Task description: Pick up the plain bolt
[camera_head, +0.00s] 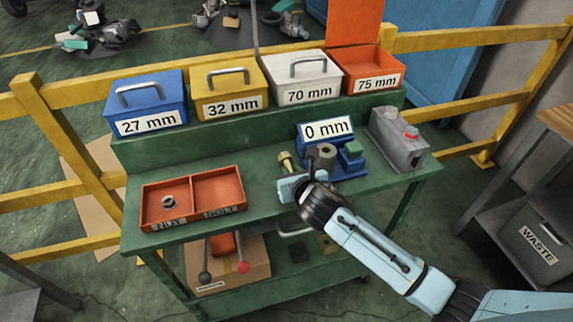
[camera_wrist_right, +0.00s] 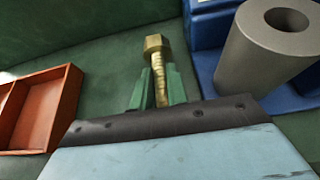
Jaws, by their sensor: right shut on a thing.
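The plain bolt is brass coloured with a hex head and shows in the head view (camera_head: 286,160) near the middle of the green bench. In the right wrist view the bolt (camera_wrist_right: 155,62) stands between the two green fingers of my right gripper (camera_wrist_right: 157,92), head end away from the palm. My right gripper (camera_head: 292,178) is shut on the bolt's threaded shank. The lower end of the shank is hidden by the gripper. My left gripper is not in view.
A red two-part tray (camera_head: 192,199) lies left, with a nut (camera_head: 168,201) in its NUT compartment; the BOLT compartment is empty. A blue 0 mm device (camera_head: 336,160) with a grey cylinder (camera_wrist_right: 270,48) stands close right.

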